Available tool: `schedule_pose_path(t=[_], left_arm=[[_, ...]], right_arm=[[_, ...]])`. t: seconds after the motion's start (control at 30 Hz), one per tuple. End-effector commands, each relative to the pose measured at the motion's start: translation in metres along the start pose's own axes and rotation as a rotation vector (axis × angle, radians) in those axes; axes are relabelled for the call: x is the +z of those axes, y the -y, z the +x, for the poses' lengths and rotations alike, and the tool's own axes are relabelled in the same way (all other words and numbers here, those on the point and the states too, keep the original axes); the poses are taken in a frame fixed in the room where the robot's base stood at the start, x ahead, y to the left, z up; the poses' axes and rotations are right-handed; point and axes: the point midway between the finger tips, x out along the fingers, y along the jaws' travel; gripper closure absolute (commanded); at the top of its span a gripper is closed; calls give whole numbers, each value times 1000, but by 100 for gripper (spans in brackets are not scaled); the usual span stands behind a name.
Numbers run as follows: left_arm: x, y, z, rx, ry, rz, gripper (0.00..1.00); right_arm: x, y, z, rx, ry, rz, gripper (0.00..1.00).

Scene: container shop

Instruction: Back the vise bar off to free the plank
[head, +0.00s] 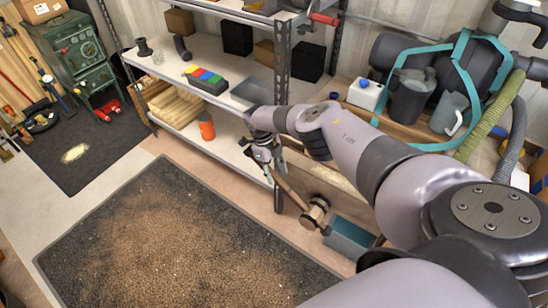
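My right gripper (266,167) hangs at the front edge of the metal shelf, fingers pointing down. A brown bar (289,192) slants from just below its fingertips down to a round wooden head (315,212). I cannot tell whether the fingers are shut on this bar or only beside it. A teal block (348,240), perhaps part of the vise, sits right of the wooden head, partly hidden by my arm. A pale wooden board (325,186), perhaps the plank, shows behind the bar; my arm covers part of it. My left gripper is not in view.
A shelf upright (281,88) stands close behind my gripper. The shelf (216,64) holds dark boxes and a colored block set; an orange canister (206,126) is below. A bench with teal-strapped gear is at right. A gritty dark mat (150,245) covers open floor.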

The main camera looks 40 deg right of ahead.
Motion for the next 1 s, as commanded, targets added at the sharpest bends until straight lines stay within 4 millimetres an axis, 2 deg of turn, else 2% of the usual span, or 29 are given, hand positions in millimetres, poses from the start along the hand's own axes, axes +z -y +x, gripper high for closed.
schedule_pose_path(t=[0.4, 0.57, 0.67, 1.0], left_arm=[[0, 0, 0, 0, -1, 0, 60], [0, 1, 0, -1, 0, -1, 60], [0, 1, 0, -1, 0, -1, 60], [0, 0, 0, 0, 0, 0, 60]], right_arm=[[0, -3, 2, 5, -3, -4, 62], [1, -3, -7, 6, 0, -5, 62], [0, -3, -20, 6, -1, -5, 62], [1, -1, -92, 4, 0, -2, 62]])
